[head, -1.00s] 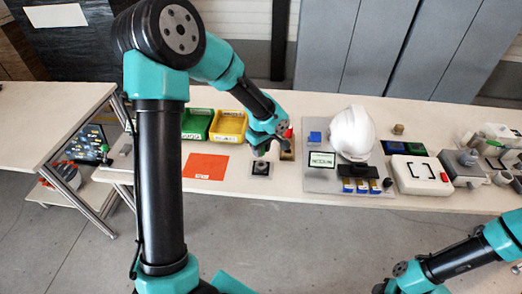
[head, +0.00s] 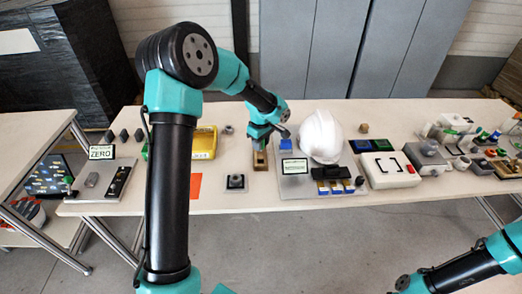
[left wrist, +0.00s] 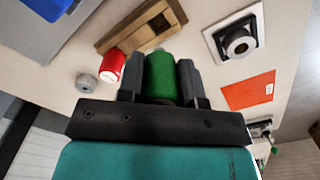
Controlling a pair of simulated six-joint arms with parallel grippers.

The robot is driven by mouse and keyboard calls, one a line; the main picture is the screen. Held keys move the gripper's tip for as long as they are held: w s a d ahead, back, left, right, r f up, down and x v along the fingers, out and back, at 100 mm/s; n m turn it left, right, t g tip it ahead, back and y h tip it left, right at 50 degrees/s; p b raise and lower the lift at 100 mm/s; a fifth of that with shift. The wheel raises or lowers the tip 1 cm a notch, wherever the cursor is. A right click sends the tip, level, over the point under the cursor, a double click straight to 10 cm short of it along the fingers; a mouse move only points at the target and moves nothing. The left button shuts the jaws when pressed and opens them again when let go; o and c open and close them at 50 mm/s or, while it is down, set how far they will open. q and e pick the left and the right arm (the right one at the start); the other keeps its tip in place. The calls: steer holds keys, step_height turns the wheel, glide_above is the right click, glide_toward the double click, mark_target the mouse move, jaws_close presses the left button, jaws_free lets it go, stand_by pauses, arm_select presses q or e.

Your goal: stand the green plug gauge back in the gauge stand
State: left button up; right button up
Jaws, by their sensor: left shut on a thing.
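My left gripper (head: 260,143) is over the wooden gauge stand (head: 261,162) in the head view. In the left wrist view the left gripper (left wrist: 159,72) is shut on the green plug gauge (left wrist: 162,82), a green cylinder between its fingers. The gauge stand (left wrist: 125,38) with its dark opening shows just beyond the green gauge. I cannot tell whether they touch. A red gauge (left wrist: 112,68) is at the stand's near left end; whether it is seated there is unclear. My right gripper is out of view.
A grey ring (left wrist: 88,84) lies near the red gauge. A black-and-white square with a round fixture (head: 236,182) and an orange mat (left wrist: 248,91) lie nearby. Right of the stand is a grey board (head: 298,187) with a white helmet shell (head: 321,136). A yellow bin (head: 204,143) stands left.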

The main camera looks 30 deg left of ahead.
mark_target(261, 156)
arm_select(q)
steer(key=shift+w, duration=0.15)
steer(key=shift+f, duration=0.1)
steer(key=shift+f, duration=2.6)
steer(key=shift+f, duration=1.15)
stand_by(1.3)
stand_by(0.5)
steer(key=o, duration=0.9)
step_height(261, 156, up, 17)
steer(key=shift+r, duration=0.2)
